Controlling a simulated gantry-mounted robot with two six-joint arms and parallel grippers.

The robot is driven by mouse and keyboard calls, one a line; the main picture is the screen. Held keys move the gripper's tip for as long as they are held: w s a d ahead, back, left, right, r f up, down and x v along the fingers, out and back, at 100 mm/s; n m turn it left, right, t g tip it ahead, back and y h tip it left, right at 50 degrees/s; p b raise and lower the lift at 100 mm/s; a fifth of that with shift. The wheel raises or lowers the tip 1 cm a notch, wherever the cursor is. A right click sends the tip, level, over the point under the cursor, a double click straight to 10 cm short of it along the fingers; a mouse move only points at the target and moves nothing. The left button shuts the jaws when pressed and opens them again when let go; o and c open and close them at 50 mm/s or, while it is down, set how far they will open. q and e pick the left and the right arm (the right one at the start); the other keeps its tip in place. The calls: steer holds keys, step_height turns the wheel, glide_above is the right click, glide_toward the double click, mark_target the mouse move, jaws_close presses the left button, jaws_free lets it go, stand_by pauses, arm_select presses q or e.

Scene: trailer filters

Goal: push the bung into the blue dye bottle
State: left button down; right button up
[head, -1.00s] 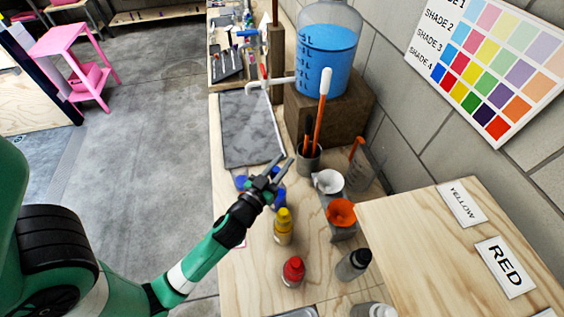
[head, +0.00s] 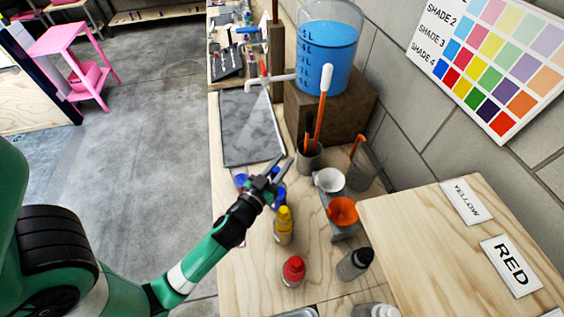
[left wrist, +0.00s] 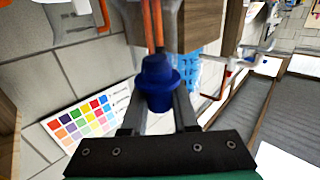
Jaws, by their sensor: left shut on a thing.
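My left gripper (head: 274,170) is over the bench near the grey slab. In the left wrist view its fingers (left wrist: 160,112) are shut on a blue bung (left wrist: 158,80), which has a wide flange. Blue parts of what looks like the blue dye bottle (head: 280,196) show just beside and below the gripper in the head view, behind the yellow bottle. The gripper hides much of it, and I cannot tell whether the bung touches its neck. Another small blue thing (head: 241,181) shows left of the gripper. My right gripper is not in view.
A yellow bottle (head: 284,228) and a red bottle (head: 293,272) stand nearer. White (head: 329,181) and orange (head: 342,211) funnels, a grey-black bottle (head: 355,264) and a cup of brushes (head: 309,158) are on the right. The grey slab (head: 252,128) lies behind.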

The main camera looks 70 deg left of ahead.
arm_select(q)
steer(key=shift+f+b, duration=0.4)
steer(key=shift+b, duration=0.2)
stand_by(0.5)
steer(key=c, duration=0.6)
jaws_free()
steer(key=shift+o, duration=0.3)
steer(key=o, duration=0.4)
step_height(320, 180, up, 7)
steer(key=p, duration=0.6)
